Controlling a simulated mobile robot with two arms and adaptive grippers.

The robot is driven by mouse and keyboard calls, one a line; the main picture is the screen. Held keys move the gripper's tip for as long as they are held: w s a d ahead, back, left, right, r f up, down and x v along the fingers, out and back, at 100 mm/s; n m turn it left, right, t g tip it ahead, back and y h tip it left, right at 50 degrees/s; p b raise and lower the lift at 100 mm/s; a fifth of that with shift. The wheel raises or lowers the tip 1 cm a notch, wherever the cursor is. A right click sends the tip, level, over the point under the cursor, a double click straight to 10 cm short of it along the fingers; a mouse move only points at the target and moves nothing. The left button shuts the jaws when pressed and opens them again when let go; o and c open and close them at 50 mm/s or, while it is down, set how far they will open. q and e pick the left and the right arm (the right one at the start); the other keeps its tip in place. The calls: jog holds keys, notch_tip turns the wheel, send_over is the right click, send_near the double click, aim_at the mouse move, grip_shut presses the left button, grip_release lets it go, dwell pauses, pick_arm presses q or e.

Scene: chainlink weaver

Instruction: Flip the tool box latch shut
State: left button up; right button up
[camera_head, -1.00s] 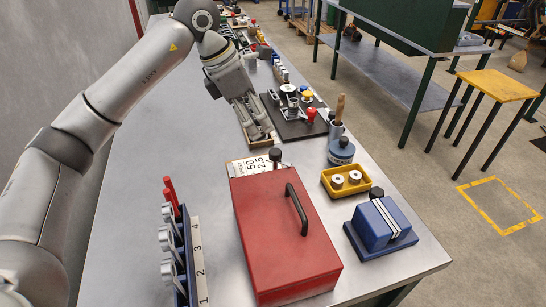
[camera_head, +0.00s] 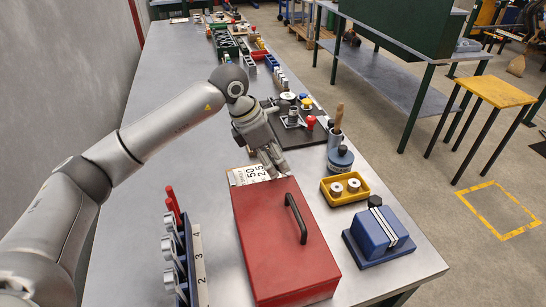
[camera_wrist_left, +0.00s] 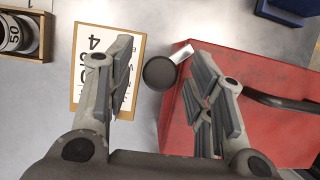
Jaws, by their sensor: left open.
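The red tool box (camera_head: 272,250) stands on the bench with a dark handle on its lid; its edge also shows in the wrist view (camera_wrist_left: 270,130). In the wrist view the latch (camera_wrist_left: 180,57) is a silver lever with a round black knob (camera_wrist_left: 159,74), at the box's edge. My left gripper (camera_head: 276,168) is at the box's far edge and hides the latch in the head view. In the wrist view its fingers (camera_wrist_left: 155,60) are spread, with the knob showing between them. The gap between fingers and knob cannot be judged. My right gripper is not in view.
A numbered card (camera_head: 243,177) lies beside the box's far edge. A blue rack (camera_head: 183,262) stands left of the box. A yellow tray (camera_head: 330,197), a blue block (camera_head: 375,237) and a blue-grey bottle (camera_head: 341,160) stand right of it. The bench beyond at left is bare.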

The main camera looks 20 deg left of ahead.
pick_arm(q)
jog(key=c, duration=1)
jog(key=shift+m, duration=0.3)
jog(key=shift+w+m+g+b, duration=0.1)
jog(key=shift+m+g+b, duration=0.3)
jog(key=shift+m+b, duration=0.35)
jog(key=shift+m+g+h+b, duration=0.3)
jog(key=shift+m, duration=0.65)
jog(key=m, duration=0.2)
jog(key=m+g+b, duration=0.1)
jog(key=m, duration=0.1)
jog(key=shift+w+g, duration=0.15)
jog(key=shift+g, duration=0.15)
jog(key=shift+m, duration=0.4)
jog(key=shift+g, duration=0.3)
jog(key=shift+r, duration=0.1)
